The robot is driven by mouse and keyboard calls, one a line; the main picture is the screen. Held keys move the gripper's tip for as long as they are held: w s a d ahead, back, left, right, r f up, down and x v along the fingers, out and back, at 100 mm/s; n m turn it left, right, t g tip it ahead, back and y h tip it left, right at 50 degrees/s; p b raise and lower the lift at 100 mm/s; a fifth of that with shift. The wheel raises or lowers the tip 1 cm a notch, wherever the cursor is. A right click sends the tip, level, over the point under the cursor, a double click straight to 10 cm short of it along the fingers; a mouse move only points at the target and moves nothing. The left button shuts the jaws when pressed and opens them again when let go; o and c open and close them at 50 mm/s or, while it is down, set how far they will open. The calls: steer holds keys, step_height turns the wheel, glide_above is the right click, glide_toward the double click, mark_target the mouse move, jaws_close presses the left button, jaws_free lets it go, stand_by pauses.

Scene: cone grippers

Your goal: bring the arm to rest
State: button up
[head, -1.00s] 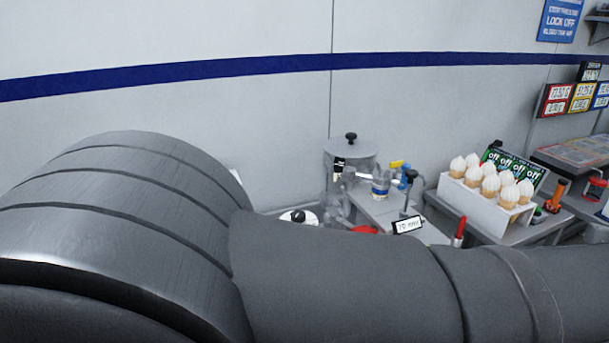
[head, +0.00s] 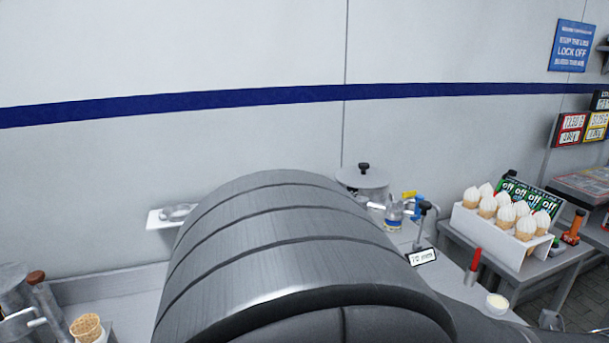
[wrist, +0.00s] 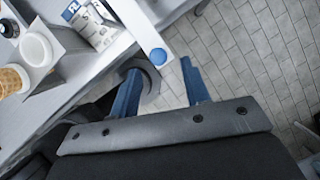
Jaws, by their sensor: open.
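In the wrist view my gripper (wrist: 160,92) shows two blue fingers spread apart, with nothing held between them. It is beside the edge of a white counter (wrist: 120,50), with the tiled floor below. A round blue spot on a pale strip appears between and beyond the fingertips. In the head view my large grey arm joint fills the lower middle and hides part of the worktop; my gripper does not show there.
A white holder (head: 482,228) with several ice-cream cones (head: 505,212) stands at the right. A lidded pot (head: 362,181) is behind my arm. A waffle cone (head: 88,328) is at the lower left. In the wrist view, tiled floor (wrist: 255,60) lies clear at the right.

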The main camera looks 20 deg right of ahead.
steer(key=shift+x, duration=1.45)
steer(key=shift+w, duration=0.1)
steer(key=v, duration=1.7)
steer(key=x, duration=1.7)
steer(key=shift+f, duration=0.15)
steer(key=w, duration=1)
steer(key=shift+w, duration=0.75)
